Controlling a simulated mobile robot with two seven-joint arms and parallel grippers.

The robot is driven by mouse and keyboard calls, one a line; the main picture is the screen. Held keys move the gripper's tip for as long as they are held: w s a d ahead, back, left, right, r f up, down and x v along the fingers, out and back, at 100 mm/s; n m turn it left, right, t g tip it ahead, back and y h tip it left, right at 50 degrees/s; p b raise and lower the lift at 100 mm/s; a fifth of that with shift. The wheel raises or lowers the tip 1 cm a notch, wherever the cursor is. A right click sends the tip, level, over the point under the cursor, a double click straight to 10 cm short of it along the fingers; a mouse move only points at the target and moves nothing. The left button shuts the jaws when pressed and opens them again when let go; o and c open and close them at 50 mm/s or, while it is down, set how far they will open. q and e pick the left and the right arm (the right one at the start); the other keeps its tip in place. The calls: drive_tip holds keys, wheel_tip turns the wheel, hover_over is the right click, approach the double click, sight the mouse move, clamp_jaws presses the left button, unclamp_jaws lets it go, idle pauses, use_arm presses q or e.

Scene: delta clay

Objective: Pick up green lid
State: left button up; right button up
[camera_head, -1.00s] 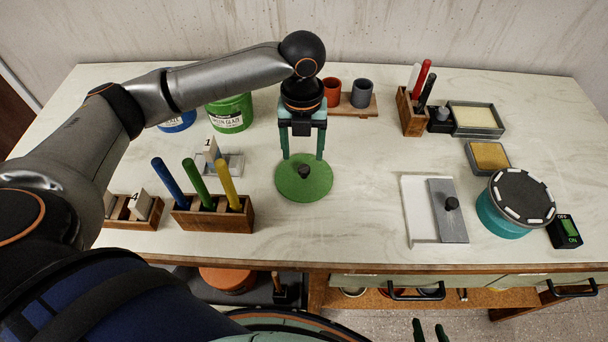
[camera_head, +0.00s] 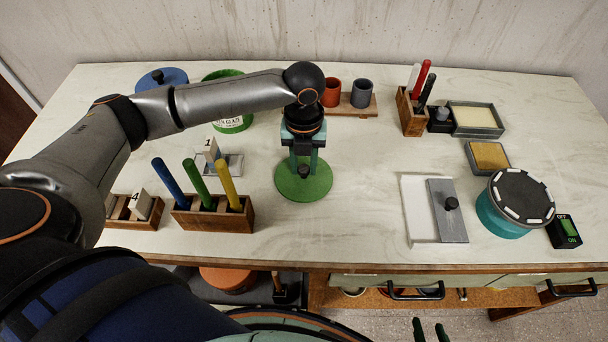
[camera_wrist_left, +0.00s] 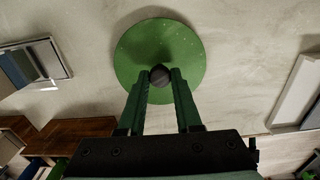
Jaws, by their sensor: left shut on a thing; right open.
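The green lid (camera_head: 303,189) is a flat round disc with a dark knob at its middle, lying on the pale tabletop. It also shows in the left wrist view (camera_wrist_left: 187,45), where the knob (camera_wrist_left: 159,75) sits between the fingertips. My left gripper (camera_head: 304,168) has come down over the lid and is shut on the knob. My right gripper (camera_head: 430,330) is open and empty at the bottom edge of the head view, below the table's front edge.
A green glaze bucket (camera_head: 231,123) and a blue-lidded bucket (camera_head: 160,78) stand at the back left. A wooden holder (camera_head: 232,220) with coloured sticks stands left of the lid. A grey sliding plate (camera_head: 447,222) lies to the right. The tabletop between is clear.

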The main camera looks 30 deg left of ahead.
use_arm(q)
clamp_jaws()
